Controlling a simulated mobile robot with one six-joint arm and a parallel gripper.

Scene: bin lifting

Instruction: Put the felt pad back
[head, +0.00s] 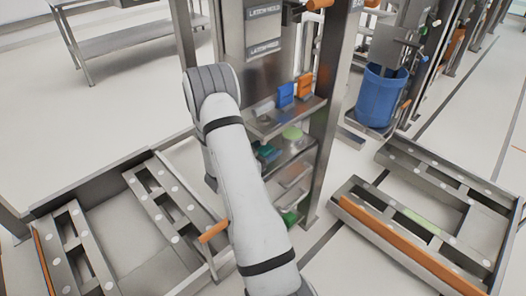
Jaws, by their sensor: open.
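I cannot pick out the felt pad for certain. A pale green rounded item (292,133) sits on the shelf unit (318,150), and a pale green flat strip (422,221) lies on the right floor frame. Either could be felt, but both are too small to tell. My white arm rises from the bottom middle and bends over at a grey joint left of the shelf unit. My gripper does not show; it is hidden behind the arm or out of the picture.
The shelves hold a blue bin (286,94), an orange bin (304,85) and small green items. Low metal frames stand on the floor at left (172,205) and right (405,160). A blue barrel (377,98) stands behind.

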